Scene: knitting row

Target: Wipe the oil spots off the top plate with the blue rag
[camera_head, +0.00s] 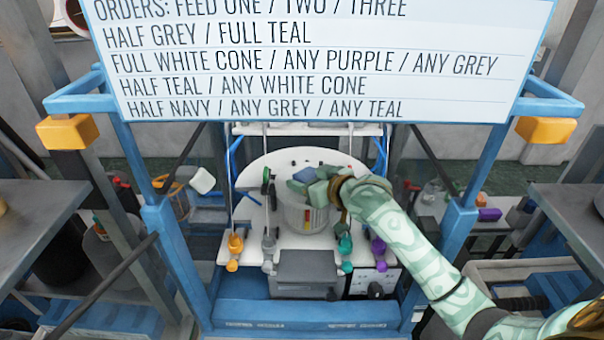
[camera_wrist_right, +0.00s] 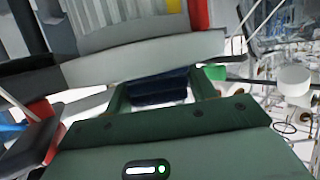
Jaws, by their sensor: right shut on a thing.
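The white top plate (camera_head: 262,170) is the rounded surface at the back of the blue-framed machine in the head view. A few small dark spots (camera_head: 293,163) show on it; others may be hidden by my gripper. My right gripper (camera_head: 309,181), with green fingers, reaches in from the right over the plate. It is shut on the blue rag (camera_head: 306,174), which shows as a small blue patch at the fingertips. In the right wrist view the rag (camera_wrist_right: 160,88) is a dark navy bundle between the fingers. I cannot tell whether it touches the plate. My left gripper is not in view.
A pale cylinder (camera_head: 304,217) with red and yellow marks stands just below my gripper. Orange (camera_head: 235,247), teal (camera_head: 345,245) and purple (camera_head: 379,250) pieces line the machine's front. Blue posts (camera_head: 168,230) flank it, and an order board (camera_head: 300,60) hangs in front above.

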